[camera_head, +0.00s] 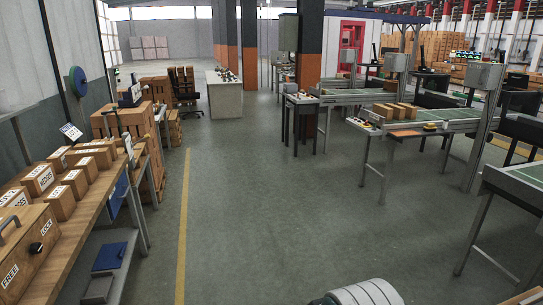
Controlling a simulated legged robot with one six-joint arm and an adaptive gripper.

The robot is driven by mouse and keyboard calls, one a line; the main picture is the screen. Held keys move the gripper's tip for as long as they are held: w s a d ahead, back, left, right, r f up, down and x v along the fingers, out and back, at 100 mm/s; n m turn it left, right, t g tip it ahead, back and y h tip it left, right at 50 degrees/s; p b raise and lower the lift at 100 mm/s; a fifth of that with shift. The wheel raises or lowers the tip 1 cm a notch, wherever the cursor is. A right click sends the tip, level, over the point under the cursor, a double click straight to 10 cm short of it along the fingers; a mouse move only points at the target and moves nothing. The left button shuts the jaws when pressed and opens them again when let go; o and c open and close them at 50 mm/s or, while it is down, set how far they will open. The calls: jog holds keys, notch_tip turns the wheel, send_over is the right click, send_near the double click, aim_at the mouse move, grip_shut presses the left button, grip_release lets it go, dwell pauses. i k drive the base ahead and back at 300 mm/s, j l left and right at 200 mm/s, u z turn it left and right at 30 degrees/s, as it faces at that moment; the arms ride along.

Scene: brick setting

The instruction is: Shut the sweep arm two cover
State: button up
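I cannot pick out anything clearly marked as the sweep arm two cover. A narrow dark stand (302,99) with small controls on top stands by the orange and grey column. A light control desk (224,93) with small items on top is farther back. A white ribbed round part at the bottom edge looks like my own arm. My gripper's fingers do not show.
A wooden bench (92,222) with labelled cartons runs along the left. Green-topped conveyors (355,97) and a table with several cartons (393,111) stand on the right. The grey floor (245,190) between is clear, with a yellow line on its left.

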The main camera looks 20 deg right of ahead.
aim_at(515, 80)
jog(key=i+z, duration=0.25)
jog(key=i, duration=0.45)
jog(key=i+j+z, duration=0.2)
jog(key=i, duration=0.55)
jog(key=i+l+z, duration=0.2)
jog(key=i+z, duration=0.7)
jog(key=i, duration=0.2)
jog(key=i+j+z, duration=0.2)
jog(key=i+z, duration=0.4)
jog(key=i, duration=1.7)
jog(key=i+z, duration=0.2)
jog(key=i, duration=0.6)
jog(key=i+j+z, duration=0.2)
jog(key=i, duration=0.65)
jog(key=i+z, duration=0.3)
jog(key=i, duration=0.45)
jog(key=i+z, duration=0.25)
jog(key=i, duration=0.45)
jog(key=i+z, duration=0.1)
jog(key=i, duration=1.35)
jog(key=i+u, duration=0.2)
jog(key=u, duration=0.15)
jog(key=i+u, duration=0.2)
jog(key=u, duration=0.15)
jog(key=i+l+u, duration=0.15)
jog(key=u, duration=0.15)
